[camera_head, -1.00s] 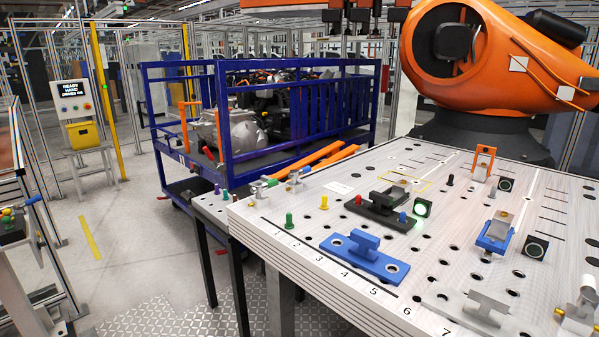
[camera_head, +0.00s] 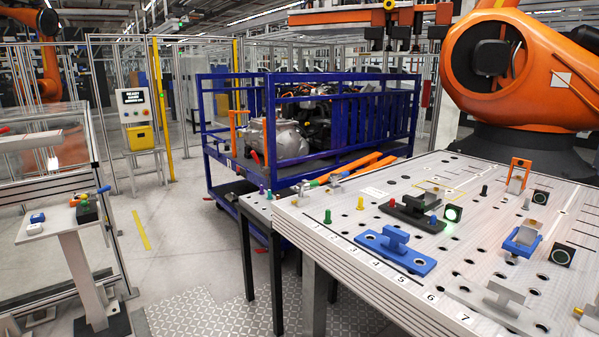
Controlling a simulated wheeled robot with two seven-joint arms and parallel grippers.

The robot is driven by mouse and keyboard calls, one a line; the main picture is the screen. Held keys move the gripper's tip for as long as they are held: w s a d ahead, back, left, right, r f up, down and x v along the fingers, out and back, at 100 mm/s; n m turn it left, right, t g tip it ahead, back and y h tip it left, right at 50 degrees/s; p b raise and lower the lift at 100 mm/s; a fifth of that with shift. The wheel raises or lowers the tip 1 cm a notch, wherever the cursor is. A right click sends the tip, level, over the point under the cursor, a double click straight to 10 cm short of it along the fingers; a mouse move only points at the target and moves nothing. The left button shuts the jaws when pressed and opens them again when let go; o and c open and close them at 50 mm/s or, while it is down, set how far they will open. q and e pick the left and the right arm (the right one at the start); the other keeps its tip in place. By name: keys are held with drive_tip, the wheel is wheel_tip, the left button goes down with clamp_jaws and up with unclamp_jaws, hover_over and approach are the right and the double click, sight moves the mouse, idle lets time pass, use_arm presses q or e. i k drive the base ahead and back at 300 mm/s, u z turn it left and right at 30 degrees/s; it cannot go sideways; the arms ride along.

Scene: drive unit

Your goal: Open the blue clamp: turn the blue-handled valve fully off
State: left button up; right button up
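A blue clamp-like fixture (camera_head: 523,239) with a pale block sits on the right part of the grey table. A blue plate with a T-shaped grip (camera_head: 396,248) lies near the table's front edge. Small valve-like fittings with blue or green handles (camera_head: 336,179) stand at the table's back left edge; they are too small to read their positions. I cannot tell which of these is the task's valve. Neither of my grippers is in view.
The holed grey table (camera_head: 330,222) fills the right side. A blue cart (camera_head: 232,160) with metal parts stands behind it, and an orange robot arm (camera_head: 510,75) at the back right. A pale stand (camera_head: 75,240) is at the left. Clear floor lies between.

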sight(333, 177)
drive_tip(key=u, duration=0.6)
drive_tip(key=i, duration=1.6)
drive_tip(key=z, duration=0.8)
